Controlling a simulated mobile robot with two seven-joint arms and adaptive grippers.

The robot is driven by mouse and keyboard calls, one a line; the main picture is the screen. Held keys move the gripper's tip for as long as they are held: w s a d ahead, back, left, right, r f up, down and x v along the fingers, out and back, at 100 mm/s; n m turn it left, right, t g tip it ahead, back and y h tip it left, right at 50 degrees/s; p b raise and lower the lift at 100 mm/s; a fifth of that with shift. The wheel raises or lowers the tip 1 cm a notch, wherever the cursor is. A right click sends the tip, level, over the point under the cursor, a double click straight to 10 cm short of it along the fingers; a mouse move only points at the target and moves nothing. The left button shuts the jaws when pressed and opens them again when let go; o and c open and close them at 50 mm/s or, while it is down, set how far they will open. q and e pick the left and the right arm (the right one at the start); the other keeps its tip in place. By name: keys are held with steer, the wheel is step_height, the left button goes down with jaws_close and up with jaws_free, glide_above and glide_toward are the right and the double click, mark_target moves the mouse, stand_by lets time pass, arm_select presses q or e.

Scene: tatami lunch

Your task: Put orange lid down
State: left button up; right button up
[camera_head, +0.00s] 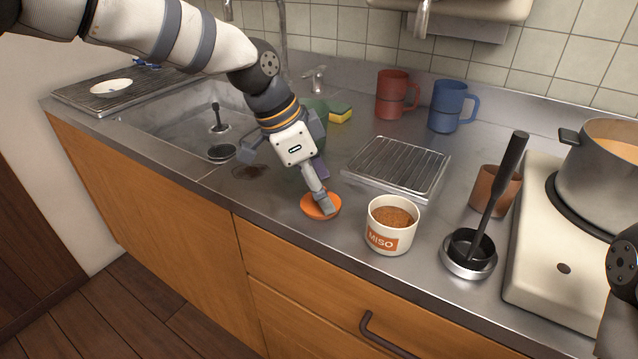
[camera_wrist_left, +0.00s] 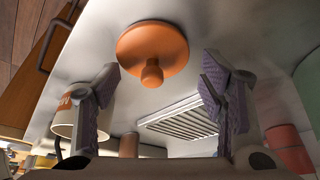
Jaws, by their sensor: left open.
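The orange lid (camera_head: 311,208) lies on the steel counter near its front edge, left of the white MISO cup (camera_head: 386,238). In the left wrist view the lid (camera_wrist_left: 150,45) shows whole, with its knob toward the camera. My left gripper (camera_wrist_left: 158,88) is open, its purple-padded fingers apart with nothing between them. In the head view one finger overlaps the lid; whether it touches is unclear. The cup stands uncovered, with brown contents showing. My right gripper is out of view; only part of my right arm shows at the right edge.
A wire rack tray (camera_head: 398,166) lies behind the cup. A ladle in a steel holder (camera_head: 468,262), a brown cup (camera_head: 492,190) and a stove (camera_head: 560,255) with a pot stand right. Red (camera_head: 393,95) and blue mugs (camera_head: 447,108) are behind. The sink (camera_head: 185,115) is left.

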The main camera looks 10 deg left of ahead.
arm_select(q)
steer(key=v, duration=1.2)
steer(key=shift+r+p, duration=0.2)
steer(key=shift+p, duration=0.2)
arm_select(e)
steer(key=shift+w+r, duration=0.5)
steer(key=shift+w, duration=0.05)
